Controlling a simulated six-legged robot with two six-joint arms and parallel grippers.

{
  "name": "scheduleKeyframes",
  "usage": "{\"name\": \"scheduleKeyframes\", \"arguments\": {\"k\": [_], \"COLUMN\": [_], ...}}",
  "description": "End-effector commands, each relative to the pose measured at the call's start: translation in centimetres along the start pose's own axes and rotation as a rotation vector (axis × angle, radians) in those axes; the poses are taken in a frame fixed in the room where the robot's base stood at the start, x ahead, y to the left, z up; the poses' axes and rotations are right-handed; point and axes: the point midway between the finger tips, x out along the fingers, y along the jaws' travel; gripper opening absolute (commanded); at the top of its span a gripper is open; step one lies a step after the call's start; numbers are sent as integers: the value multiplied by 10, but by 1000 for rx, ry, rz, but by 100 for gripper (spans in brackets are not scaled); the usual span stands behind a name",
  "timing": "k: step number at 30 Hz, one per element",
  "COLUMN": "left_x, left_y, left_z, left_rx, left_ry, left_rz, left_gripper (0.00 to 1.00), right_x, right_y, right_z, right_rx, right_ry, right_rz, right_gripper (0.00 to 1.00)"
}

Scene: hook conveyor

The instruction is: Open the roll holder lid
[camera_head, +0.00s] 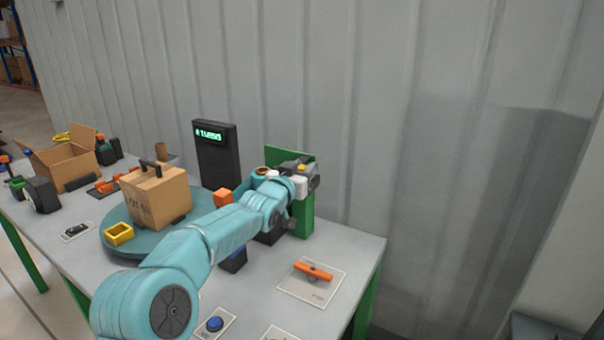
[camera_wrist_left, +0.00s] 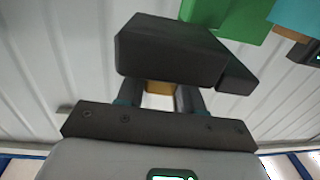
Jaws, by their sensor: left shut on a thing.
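The roll holder (camera_head: 304,208) is a green upright box at the back right of the table. A green panel (camera_head: 282,153), which looks like its lid, shows behind my wrist, and green also shows at the top of the left wrist view (camera_wrist_left: 228,12). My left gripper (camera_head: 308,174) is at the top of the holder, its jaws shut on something. A small yellow piece (camera_head: 301,168) shows at the gripper, and yellow (camera_wrist_left: 158,88) shows between the dark jaw parts in the left wrist view. My arm and gripper hide much of the holder, so the lid's angle is unclear.
A carton (camera_head: 155,197) with a black handle stands on a teal turntable (camera_head: 118,240). A black display post (camera_head: 216,160) stands behind. An orange handle (camera_head: 313,271) lies on a plate at front right, and a blue button (camera_head: 215,323) sits near the front. A corrugated wall is close behind.

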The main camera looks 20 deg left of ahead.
Motion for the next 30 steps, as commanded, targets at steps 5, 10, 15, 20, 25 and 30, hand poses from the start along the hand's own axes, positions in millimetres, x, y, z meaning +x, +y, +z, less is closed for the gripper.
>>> {"name": "scheduleKeyframes", "arguments": {"k": [5, 10, 15, 20, 25, 30], "left_x": [2, 2, 2, 1, -2, -22], "left_y": [1, 0, 0, 1, 1, 2], "left_z": [-2, -1, -1, 0, 1, 5], "left_rx": [0, -1, -1, 0, 0, 0], "left_ry": [3, 1, 0, -1, -1, -2], "left_rz": [1, 2, 2, 1, 1, 1], "left_gripper": [0, 0, 57, 57, 57, 57], "right_x": [1, 1, 1, 1, 4, 21], "right_y": [0, 0, 0, 0, 1, 7], "right_z": [0, 0, 0, 0, 0, 0], "right_rx": [-1, -1, -1, 0, 0, 0], "right_ry": [0, 0, 0, 0, 0, 0], "right_rz": [0, 0, 0, 0, 0, 0], "right_gripper": [0, 0, 0, 0, 0, 0]}}
